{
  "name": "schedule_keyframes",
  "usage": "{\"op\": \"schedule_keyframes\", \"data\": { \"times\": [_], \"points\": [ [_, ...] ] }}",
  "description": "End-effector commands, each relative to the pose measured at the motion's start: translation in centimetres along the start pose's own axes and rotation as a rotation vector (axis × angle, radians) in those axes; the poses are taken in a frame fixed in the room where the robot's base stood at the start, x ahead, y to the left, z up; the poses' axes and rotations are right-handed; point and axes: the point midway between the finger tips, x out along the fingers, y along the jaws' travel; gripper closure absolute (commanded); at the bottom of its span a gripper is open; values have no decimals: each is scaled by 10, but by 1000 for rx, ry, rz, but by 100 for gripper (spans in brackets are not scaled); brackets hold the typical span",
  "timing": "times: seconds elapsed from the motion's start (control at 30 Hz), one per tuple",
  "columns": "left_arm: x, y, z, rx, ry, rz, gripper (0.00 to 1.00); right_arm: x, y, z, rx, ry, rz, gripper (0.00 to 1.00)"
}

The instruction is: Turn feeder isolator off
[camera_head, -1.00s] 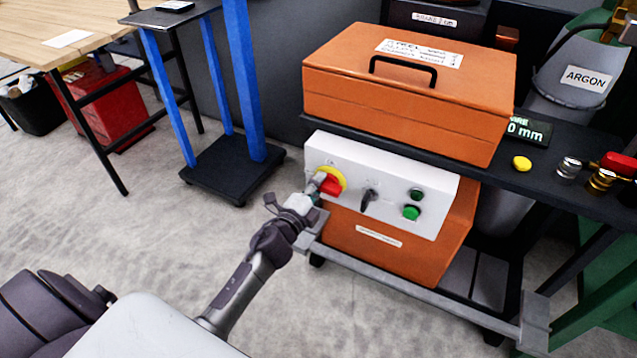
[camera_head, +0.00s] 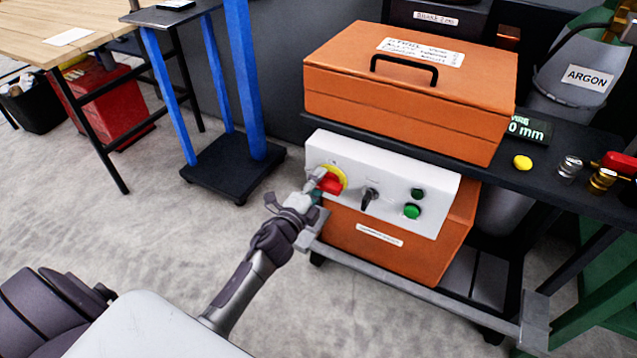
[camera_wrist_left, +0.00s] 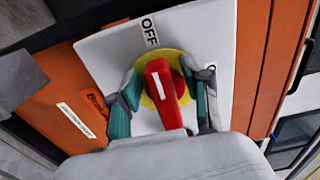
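The feeder isolator is a red handle (camera_wrist_left: 166,88) on a yellow disc (camera_wrist_left: 177,62), mounted on a white panel (camera_head: 400,190); it also shows in the head view (camera_head: 331,183). In the left wrist view an OFF label (camera_wrist_left: 150,30) is beyond the disc, and a second label (camera_wrist_left: 211,72) at its right is partly hidden. My left gripper (camera_wrist_left: 163,84) is open, with one finger on each side of the red handle. Gaps show between handle and fingers. In the head view the left gripper (camera_head: 313,185) is at the panel's left end. My right gripper is not in view.
Right of the isolator on the panel are a black selector (camera_head: 369,197) and green buttons (camera_head: 412,211). An orange box (camera_head: 405,95) stands above on a dark shelf. A grey rail (camera_head: 420,293) runs below the panel. Open floor (camera_head: 120,230) lies to the left.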

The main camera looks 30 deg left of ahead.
Motion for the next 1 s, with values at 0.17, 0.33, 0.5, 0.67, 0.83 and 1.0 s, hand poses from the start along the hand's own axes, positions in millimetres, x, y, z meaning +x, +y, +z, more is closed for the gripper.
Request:
{"op": "schedule_keyframes", "data": {
  "times": [0.17, 0.33, 0.5, 0.67, 0.83, 1.0],
  "points": [
    [-2, 0, 0, 1, 1, 0, 52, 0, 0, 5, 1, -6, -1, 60],
    [-22, 2, 0, 1, 1, 3, 52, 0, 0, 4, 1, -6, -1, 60],
    [-59, 2, -1, -1, 1, 3, 52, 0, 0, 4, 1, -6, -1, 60],
    [-92, 2, 0, -1, -1, 3, 52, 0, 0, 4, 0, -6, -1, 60],
    [-113, 1, 0, 0, -1, 1, 52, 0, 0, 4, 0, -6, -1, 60],
    [-120, 0, 0, 0, 0, 0, 52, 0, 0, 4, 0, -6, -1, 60]
  ]
}}
